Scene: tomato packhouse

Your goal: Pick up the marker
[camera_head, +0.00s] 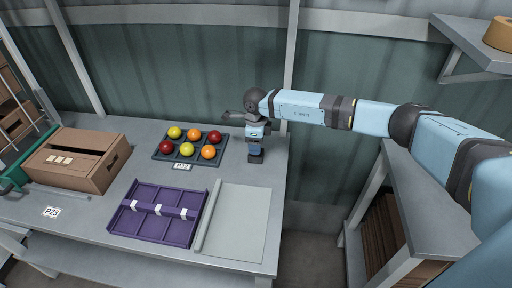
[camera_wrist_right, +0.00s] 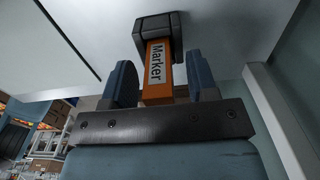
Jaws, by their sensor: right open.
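The marker (camera_wrist_right: 157,88) is an orange block lettered "Marker" with a dark grey end, seen in the right wrist view. My right gripper (camera_head: 256,151) is over the back right part of the grey table, right of the fruit tray. In the right wrist view its two blue fingers are apart, one on each side of the marker's orange part, with a visible gap on both sides. The dark end lies beyond the fingertips. In the head view I cannot make out the marker clearly at the gripper. My left gripper is not in view.
A dark tray (camera_head: 158,153) of red, yellow and orange fruit stands left of the gripper. A purple divided tray (camera_head: 114,224) and a pale grey board (camera_head: 246,222) lie nearer the front. A cardboard box (camera_head: 108,171) stands at left. A shelf unit (camera_head: 420,200) stands right.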

